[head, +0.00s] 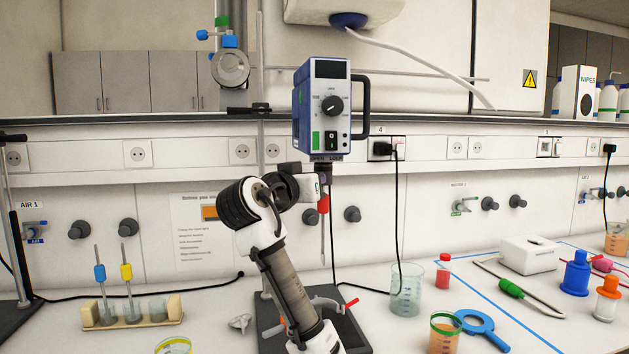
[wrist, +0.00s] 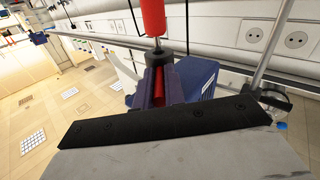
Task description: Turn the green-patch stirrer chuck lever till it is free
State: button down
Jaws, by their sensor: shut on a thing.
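The stirrer (head: 330,110) is a blue and white box with a black dial, clamped on a stand. A green patch (head: 316,140) is on its front, lower left. Below it is a chuck, with a small open/lock label (head: 327,158) above. A red sleeve (head: 323,204) sits on the thin shaft under the chuck; it also shows in the wrist view (wrist: 153,18). My gripper (head: 313,188) is at the chuck, just under the stirrer. In the wrist view its jaws (wrist: 158,88) are shut on a red lever (wrist: 159,84). The lever is mostly hidden in the head view.
A glass beaker (head: 406,292) stands right of the stand base (head: 345,330). A tube rack (head: 132,312) is at the left. A blue ring tool (head: 480,328) and a green-handled tool (head: 512,289) lie at the right. A black cable (head: 397,220) hangs beside the stirrer.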

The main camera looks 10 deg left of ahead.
jog(key=shift+w, duration=0.1)
dwell(0.3)
jog(key=c, duration=1.5)
grip_release()
jog(key=shift+f, duration=0.1)
jog(key=b+v, duration=0.4)
jog(key=v, duration=1)
jog(key=shift+w, duration=0.1)
